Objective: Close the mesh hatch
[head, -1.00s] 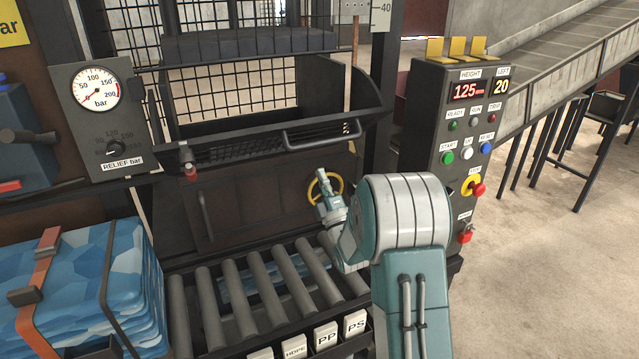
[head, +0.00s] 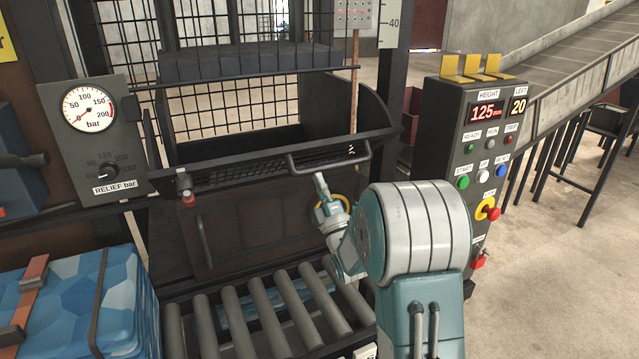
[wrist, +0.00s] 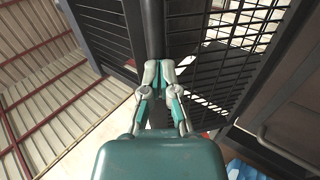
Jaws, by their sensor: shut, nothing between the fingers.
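The mesh hatch (head: 235,174) is a dark mesh panel across the front of the machine's open bay in the head view. It appears tipped outward, with the bay open above it. A dark bar handle (head: 330,163) is on its front right. My gripper (head: 320,178) is just below the handle, pointing up, and looks apart from it. In the wrist view the fingers of my gripper (wrist: 159,68) are together and empty, under a dark bar. Dark mesh (wrist: 215,50) shows to the right of the fingers. Whether they touch the bar I cannot tell.
A control post (head: 475,150) with buttons and a display stands at right. A roller bed (head: 265,315) lies below, and a blue bale (head: 115,300) at left. A pressure gauge panel (head: 95,140) is upper left.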

